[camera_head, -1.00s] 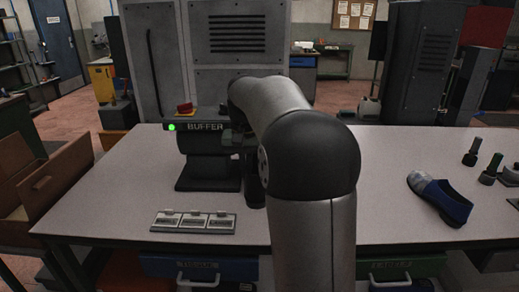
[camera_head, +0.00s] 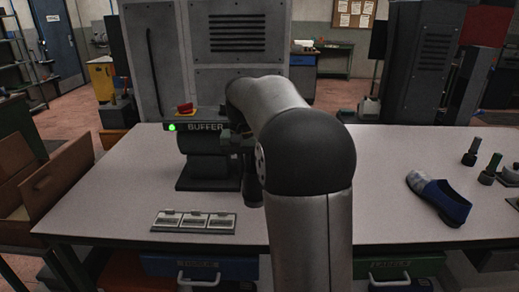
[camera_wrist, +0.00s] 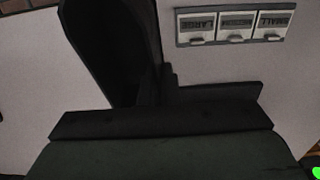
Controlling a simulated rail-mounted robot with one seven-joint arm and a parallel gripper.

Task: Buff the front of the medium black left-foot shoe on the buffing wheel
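The buffer (camera_head: 205,165) is a dark machine with a "BUFFER" sign and a lit green lamp, standing on the table left of my arm. My gripper (camera_head: 238,142) is at the buffer's right end, mostly hidden by my arm. It appears shut on the black shoe (camera_head: 252,185), which hangs steeply there beside the buffer. In the wrist view the shoe (camera_wrist: 110,45) is a dark curved shape close to the housing. The wheel cannot be made out, nor whether the shoe touches it.
A plate with three labelled tiles (camera_head: 194,221) lies at the front of the table. A blue-and-grey shoe (camera_head: 439,199) lies to the right, near several dark stamp-like tools (camera_head: 490,168). A red button (camera_head: 185,109) tops the buffer. An open wooden box (camera_head: 58,185) stands at the left.

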